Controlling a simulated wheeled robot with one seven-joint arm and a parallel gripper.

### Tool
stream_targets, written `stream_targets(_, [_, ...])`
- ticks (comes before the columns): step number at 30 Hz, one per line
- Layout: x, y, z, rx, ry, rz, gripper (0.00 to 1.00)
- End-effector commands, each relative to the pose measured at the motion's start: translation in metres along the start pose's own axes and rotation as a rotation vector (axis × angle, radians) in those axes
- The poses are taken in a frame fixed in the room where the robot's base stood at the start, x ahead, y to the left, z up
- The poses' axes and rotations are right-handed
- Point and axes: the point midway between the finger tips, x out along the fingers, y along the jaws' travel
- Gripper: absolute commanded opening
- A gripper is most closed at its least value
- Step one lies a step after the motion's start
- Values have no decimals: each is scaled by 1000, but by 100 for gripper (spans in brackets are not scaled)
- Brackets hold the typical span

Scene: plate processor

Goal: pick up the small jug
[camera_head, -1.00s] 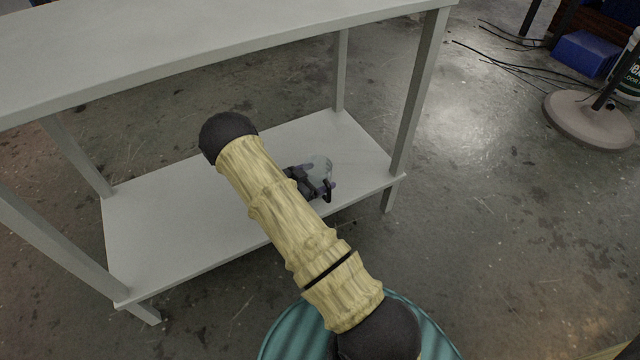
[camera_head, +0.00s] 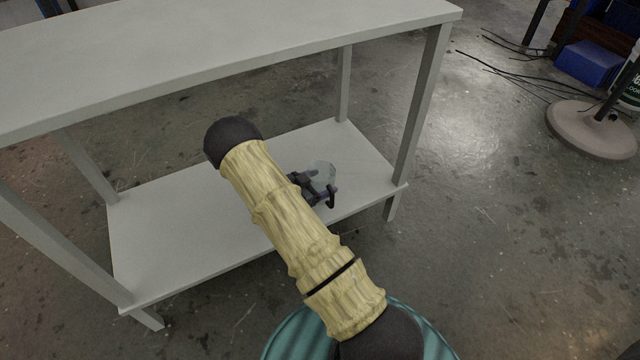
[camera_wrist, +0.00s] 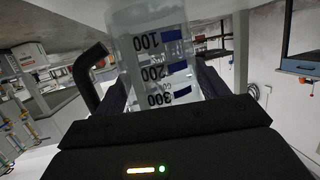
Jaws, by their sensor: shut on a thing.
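The small jug (camera_head: 322,174) is clear, with a dark handle, and is at the right part of the lower shelf in the head view. In the wrist view the jug (camera_wrist: 158,62) is seen close up, with black graduation marks 100, 200 and 300 and blue blocks. Its black bent handle (camera_wrist: 87,72) is at the left. My gripper (camera_head: 318,190) is shut on the jug, with one dark finger on each side of it in the wrist view. My arm hides part of the shelf. I cannot tell whether the jug's base touches the shelf.
The grey table's lower shelf (camera_head: 160,235) is otherwise bare where visible. A round stand base (camera_head: 590,130), cables and a blue box (camera_head: 590,62) are on the floor at right.

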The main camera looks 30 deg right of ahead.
Motion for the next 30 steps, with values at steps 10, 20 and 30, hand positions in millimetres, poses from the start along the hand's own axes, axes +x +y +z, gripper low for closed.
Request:
stream_targets(10, [-53,-1,-5,-2,-2,-4,50])
stream_targets(20, [-137,0,22,-2,-1,-4,50])
stream_targets(30, [-176,0,37,0,0,-1,50])
